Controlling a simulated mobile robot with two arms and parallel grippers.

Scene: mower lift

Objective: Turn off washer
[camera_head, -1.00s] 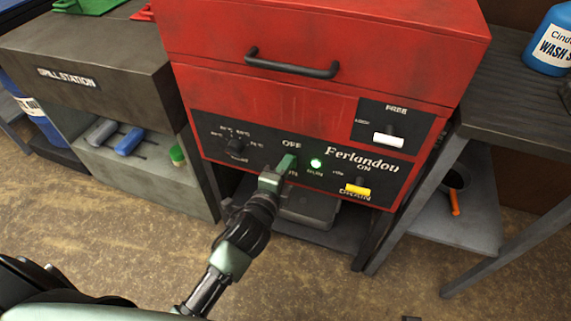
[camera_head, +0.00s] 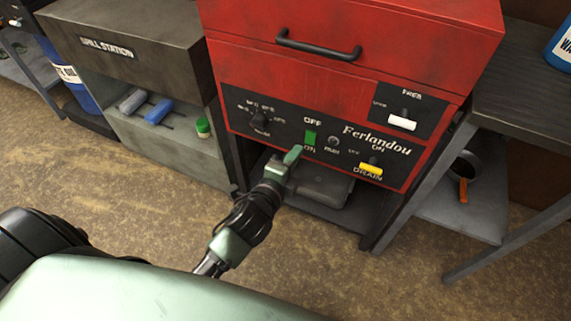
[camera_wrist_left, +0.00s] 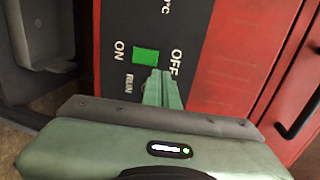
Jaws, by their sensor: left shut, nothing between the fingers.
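The washer (camera_head: 340,80) is a red cabinet with a black control panel. Its green power switch (camera_head: 310,138) sits between the OFF label above and the ON label below. The RUN light (camera_head: 333,142) beside it is dark. My left gripper (camera_head: 293,155) is shut and empty, just below and left of the switch in the head view. In the left wrist view the green switch (camera_wrist_left: 146,56) shows just past the shut fingertips of my left gripper (camera_wrist_left: 160,77). I cannot tell whether they touch the panel. My right gripper is not in view.
A white FREE lever (camera_head: 402,123), a yellow DRAIN lever (camera_head: 371,169) and a black dial (camera_head: 261,120) are on the same panel. The grill station (camera_head: 125,50) stands left, a grey table (camera_head: 530,90) right. The floor in front is clear.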

